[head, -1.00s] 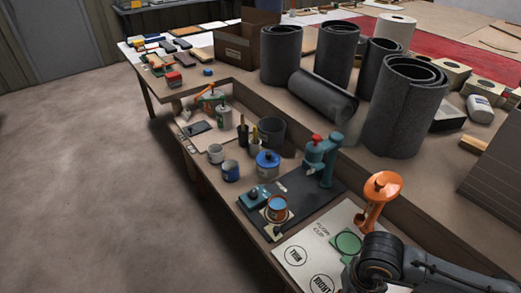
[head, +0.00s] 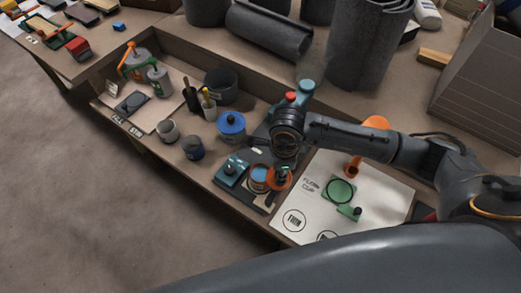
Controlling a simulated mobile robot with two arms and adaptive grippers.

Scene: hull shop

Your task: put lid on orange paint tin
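The orange paint tin (head: 258,180) stands open on the dark mat near the bench's front edge, with blue paint showing inside an orange-banded rim. My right gripper (head: 283,171) points down just right of the tin. It appears shut on an orange lid (head: 277,181), a round disc that looks tilted. The lid is close beside the tin's right rim and does not cover its opening; I cannot tell whether they touch. The fingertips are small and partly hidden by the wrist. My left gripper is not in view.
A teal block (head: 231,170) stands left of the tin. A blue tin (head: 231,126) and a teal press with a red knob (head: 291,97) stand behind.

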